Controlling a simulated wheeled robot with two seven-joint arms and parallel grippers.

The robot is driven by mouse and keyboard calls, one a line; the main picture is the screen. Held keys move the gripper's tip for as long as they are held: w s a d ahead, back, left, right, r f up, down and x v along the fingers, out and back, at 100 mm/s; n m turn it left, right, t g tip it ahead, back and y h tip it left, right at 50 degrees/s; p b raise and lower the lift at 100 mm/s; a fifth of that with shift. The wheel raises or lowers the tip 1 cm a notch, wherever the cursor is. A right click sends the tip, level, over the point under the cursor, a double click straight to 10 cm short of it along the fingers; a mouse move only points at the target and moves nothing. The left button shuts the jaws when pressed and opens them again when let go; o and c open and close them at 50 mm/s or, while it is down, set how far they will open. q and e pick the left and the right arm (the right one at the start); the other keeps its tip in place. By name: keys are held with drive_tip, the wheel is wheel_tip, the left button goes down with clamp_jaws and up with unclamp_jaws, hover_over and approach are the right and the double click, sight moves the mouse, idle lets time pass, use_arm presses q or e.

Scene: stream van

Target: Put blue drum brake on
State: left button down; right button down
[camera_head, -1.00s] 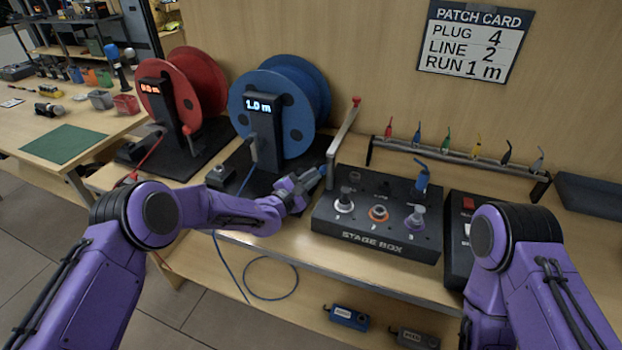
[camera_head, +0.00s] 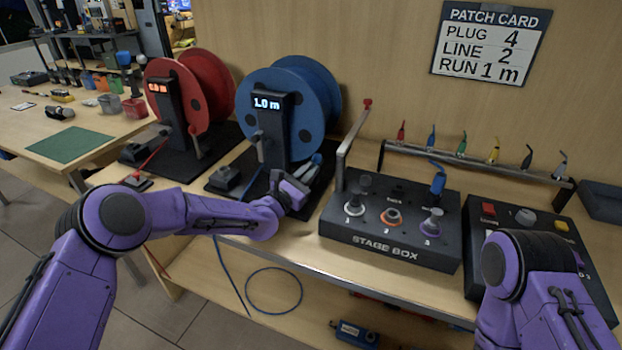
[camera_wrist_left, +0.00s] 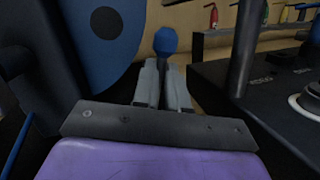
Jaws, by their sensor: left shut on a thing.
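The blue drum (camera_head: 289,105) stands upright on its dark stand, whose display (camera_head: 266,103) reads 1.0 m. My left gripper (camera_head: 309,169) is low at the drum's right side, between it and the stage box. In the left wrist view the gripper (camera_wrist_left: 163,84) is shut on a blue-knobbed brake lever (camera_wrist_left: 165,41). The knob sticks up past the fingertips, and the fingers hide the lever below it. The drum's blue flange (camera_wrist_left: 97,42) is just left of the fingers. My right gripper is out of view; only its arm shows.
The stage box (camera_head: 390,222) with a crank-like post (camera_head: 350,145) stands close right of the left gripper. A red drum (camera_head: 190,98) is to the left. A plug rack (camera_head: 480,163) runs along the back. A blue cable (camera_head: 273,290) loops below the bench edge.

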use_arm(q)
drive_tip(key=shift+a+r+n, duration=0.1)
drive_tip(key=shift+r+n, duration=0.2)
drive_tip(key=c, duration=1.1)
unclamp_jaws()
drive_tip(key=shift+s+a+f, duration=0.1)
drive_tip(key=shift+s+f, duration=0.1)
drive_tip(key=shift+s, duration=0.05)
drive_tip(key=b+v, duration=0.1)
drive_tip(key=v, duration=0.9)
